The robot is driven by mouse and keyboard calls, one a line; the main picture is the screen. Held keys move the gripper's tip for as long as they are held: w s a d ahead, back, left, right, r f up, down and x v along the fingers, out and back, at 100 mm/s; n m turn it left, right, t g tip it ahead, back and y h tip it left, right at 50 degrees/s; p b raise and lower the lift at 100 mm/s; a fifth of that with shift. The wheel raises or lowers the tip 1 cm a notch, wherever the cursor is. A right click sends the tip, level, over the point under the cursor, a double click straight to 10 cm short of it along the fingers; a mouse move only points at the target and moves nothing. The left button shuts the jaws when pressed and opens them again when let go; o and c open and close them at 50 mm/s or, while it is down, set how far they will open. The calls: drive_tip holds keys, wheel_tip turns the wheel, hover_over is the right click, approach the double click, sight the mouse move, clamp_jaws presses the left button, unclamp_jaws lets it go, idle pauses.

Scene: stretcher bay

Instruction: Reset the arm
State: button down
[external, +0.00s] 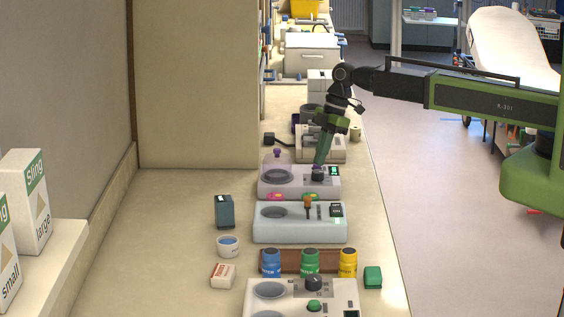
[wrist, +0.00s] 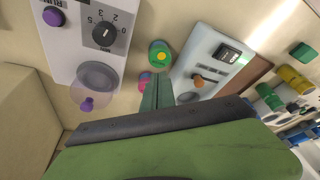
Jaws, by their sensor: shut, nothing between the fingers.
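My gripper (external: 319,164) is shut and empty at the end of my green and black arm (external: 480,97), which reaches in from the right and bends down over the bench. In the external view its tips overlap the dark dial (external: 317,174) of a pale device (external: 262,188). In the wrist view my gripper (wrist: 157,88) points between two devices, and the numbered dial (wrist: 105,34) lies apart from the tips, up and left. I cannot tell the tips' height above the bench.
A second pale device (external: 270,233) with an orange knob (external: 308,202) stands nearer. Blue (external: 270,263), green (external: 310,263) and yellow (external: 348,263) jars stand in front of it. The bench's left part (external: 165,225) is clear.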

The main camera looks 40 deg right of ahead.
drive_tip(key=s+d+f+m+b, duration=0.1)
drive_tip(key=s+d+f+m, duration=0.1)
drive_tip(key=d, duration=0.5)
drive_tip(key=s+d+f+m+h+b, duration=0.1)
drive_tip(key=d+f+m+b, duration=0.1)
drive_tip(key=d, duration=0.6)
drive_tip(key=s+d+f+m+h+b, duration=0.1)
drive_tip(key=s+d+f+m+b, duration=0.1)
drive_tip(key=d, duration=0.5)
drive_tip(key=shift+s+d+f+m, duration=0.15)
drive_tip(key=shift+f+m, duration=0.2)
drive_tip(key=shift+f, duration=0.3)
drive_tip(key=shift+s+f+m, duration=0.15)
drive_tip(key=shift+f+m, duration=0.2)
drive_tip(key=shift+f, duration=0.25)
drive_tip(key=s+d+m+h, duration=0.1)
drive_tip(key=s+d+m, duration=0.4)
drive_tip(key=m, duration=0.3)
drive_tip(key=shift+s+d+g+h, duration=0.2)
drive_tip(key=shift+s+g+h, duration=0.15)
drive_tip(key=shift+g+h, duration=0.05)
